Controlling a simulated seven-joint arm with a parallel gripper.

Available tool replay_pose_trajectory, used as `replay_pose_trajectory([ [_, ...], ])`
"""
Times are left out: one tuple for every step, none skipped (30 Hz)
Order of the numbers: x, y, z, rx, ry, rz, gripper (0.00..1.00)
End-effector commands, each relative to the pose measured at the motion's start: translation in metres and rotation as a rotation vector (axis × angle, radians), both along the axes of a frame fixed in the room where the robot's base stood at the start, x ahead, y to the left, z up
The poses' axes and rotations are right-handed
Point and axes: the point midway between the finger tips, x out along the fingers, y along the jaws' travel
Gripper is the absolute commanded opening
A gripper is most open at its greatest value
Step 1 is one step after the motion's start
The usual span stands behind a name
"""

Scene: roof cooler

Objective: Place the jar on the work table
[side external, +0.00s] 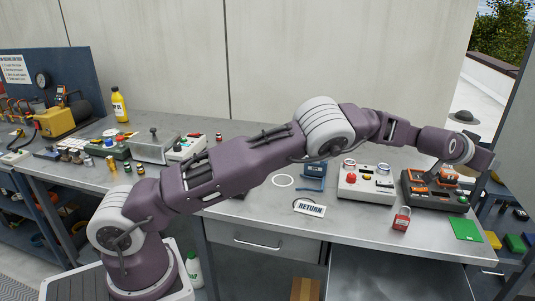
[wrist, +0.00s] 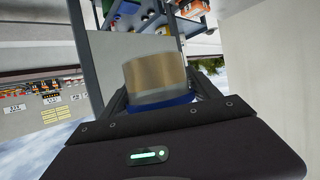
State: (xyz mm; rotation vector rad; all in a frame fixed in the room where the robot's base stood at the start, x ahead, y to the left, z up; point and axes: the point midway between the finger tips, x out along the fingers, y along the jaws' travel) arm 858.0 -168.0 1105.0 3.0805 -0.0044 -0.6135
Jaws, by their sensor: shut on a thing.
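My gripper (wrist: 158,92) is shut on the jar (wrist: 152,72), a tan, brass-coloured cylinder with a blue band at the end near the gripper body. The jar sits between the dark fingers in the wrist view. In the side external view my gripper (side external: 481,163) is at the far right, above the right end of the work table; the jar cannot be made out there. The work table (side external: 365,224) is a long grey metal bench below my arm.
Bare surface shows along the front. A yellow bottle (side external: 118,105) stands at the back left.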

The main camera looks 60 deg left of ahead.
Motion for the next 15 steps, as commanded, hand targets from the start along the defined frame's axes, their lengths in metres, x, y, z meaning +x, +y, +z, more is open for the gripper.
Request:
replay_pose_trajectory([
  [0.000,0.001,-0.011,0.000,0.003,0.001,0.12],
  [0.000,0.001,-0.017,-0.001,0.003,0.001,0.12],
  [0.000,0.001,-0.025,-0.001,0.002,0.001,0.12],
  [0.000,0.001,-0.031,-0.001,0.003,0.002,0.12],
  [0.000,0.001,-0.040,0.000,0.003,0.002,0.12],
  [0.000,0.001,-0.049,0.000,0.003,0.002,0.12],
  [0.000,0.002,-0.055,0.000,0.002,0.003,0.12],
  [0.000,0.002,-0.062,0.000,0.003,0.002,0.12],
  [0.000,0.002,-0.072,0.000,0.002,0.002,0.12],
  [0.000,0.001,-0.079,0.000,0.002,0.002,0.12],
  [0.000,0.001,-0.083,0.000,0.001,0.002,0.12],
  [0.000,0.001,-0.093,0.001,0.002,0.002,0.12],
  [0.000,0.001,-0.099,0.001,0.001,0.003,0.12],
  [0.000,0.002,-0.103,0.001,0.000,0.003,0.12],
  [0.000,0.002,-0.107,0.000,0.000,0.002,0.12],
])
